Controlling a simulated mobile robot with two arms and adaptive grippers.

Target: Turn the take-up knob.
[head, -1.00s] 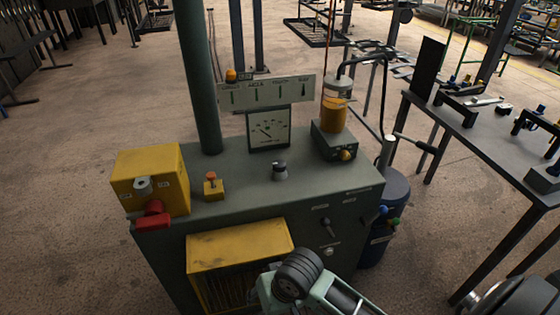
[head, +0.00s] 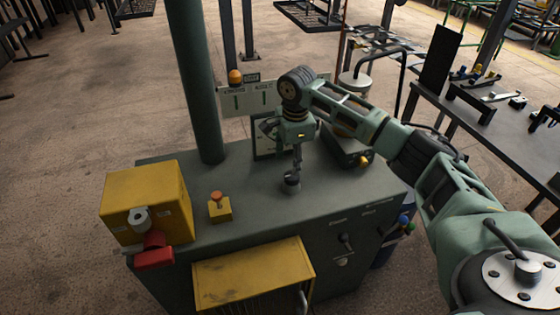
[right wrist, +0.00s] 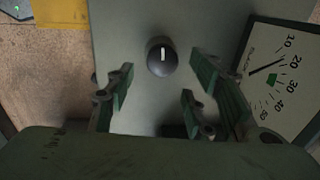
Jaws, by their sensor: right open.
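The take-up knob (head: 291,182) is a small dark knob standing on the grey top of the cabinet (head: 250,205). In the right wrist view the knob (right wrist: 161,56) is round and black with a white pointer line, roughly upright in the picture. My right gripper (head: 297,160) points down just above the knob. In the right wrist view its open fingers (right wrist: 160,90) show to either side below the knob, with nothing between them. Whether any finger touches the knob is hard to tell. My left gripper is out of view.
A yellow box with a red handle (head: 146,205) and an orange-topped button (head: 218,206) stand left. A green post (head: 196,90) rises behind. A dark table (head: 500,135) is right.

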